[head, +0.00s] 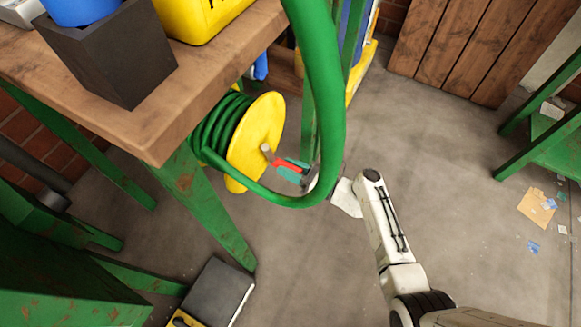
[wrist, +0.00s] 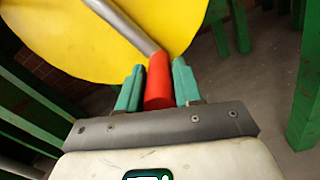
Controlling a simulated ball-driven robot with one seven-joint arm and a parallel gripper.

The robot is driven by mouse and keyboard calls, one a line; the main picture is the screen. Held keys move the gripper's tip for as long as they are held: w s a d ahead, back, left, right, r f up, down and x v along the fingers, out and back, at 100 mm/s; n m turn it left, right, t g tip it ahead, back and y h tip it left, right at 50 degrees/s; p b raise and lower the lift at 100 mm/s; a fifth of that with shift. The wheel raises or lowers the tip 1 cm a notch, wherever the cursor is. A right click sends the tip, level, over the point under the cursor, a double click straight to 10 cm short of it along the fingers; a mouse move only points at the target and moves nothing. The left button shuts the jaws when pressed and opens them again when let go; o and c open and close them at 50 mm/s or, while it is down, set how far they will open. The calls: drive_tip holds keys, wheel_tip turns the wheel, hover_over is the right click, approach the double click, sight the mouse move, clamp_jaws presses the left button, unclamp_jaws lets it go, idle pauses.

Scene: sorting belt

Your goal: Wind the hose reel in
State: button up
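The hose reel has a yellow side disc (head: 258,135) and hangs under the front of the workbench. Several turns of green hose (head: 215,128) are wound on it. A loose length of hose (head: 330,110) loops below the disc and rises in front to the top of the picture. A grey crank arm (wrist: 125,25) crosses the disc and ends in a red handle (wrist: 159,82). My gripper (wrist: 159,88) has its teal fingers on both sides of the red handle, pressed close against it. In the head view the hose partly hides my wrist, beside the gripper (head: 291,170).
The wooden workbench (head: 195,95) holds a dark square bin (head: 110,55) and a yellow container (head: 200,15). Its green leg (head: 205,205) stands left of the reel. A dark case (head: 218,292) lies on the floor. Scraps (head: 538,207) lie at right. The middle floor is clear.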

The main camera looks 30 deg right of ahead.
clamp_jaws()
drive_tip(key=shift+s+a, duration=0.1)
idle(0.3)
drive_tip(key=s+a+r+m+p, duration=0.1)
drive_tip(key=s+a+m+p, duration=0.45)
drive_tip(key=m+p, duration=0.4)
drive_tip(key=s+a+r+m+p, duration=0.2)
drive_tip(key=a+r+m+p, duration=0.3)
drive_tip(key=p, duration=0.9)
drive_tip(key=shift+s+a+r+m, duration=0.15)
drive_tip(key=shift+r+m, duration=1.3)
drive_tip(key=shift+r, duration=1.35)
drive_tip(key=shift+o, duration=2.2)
unclamp_jaws()
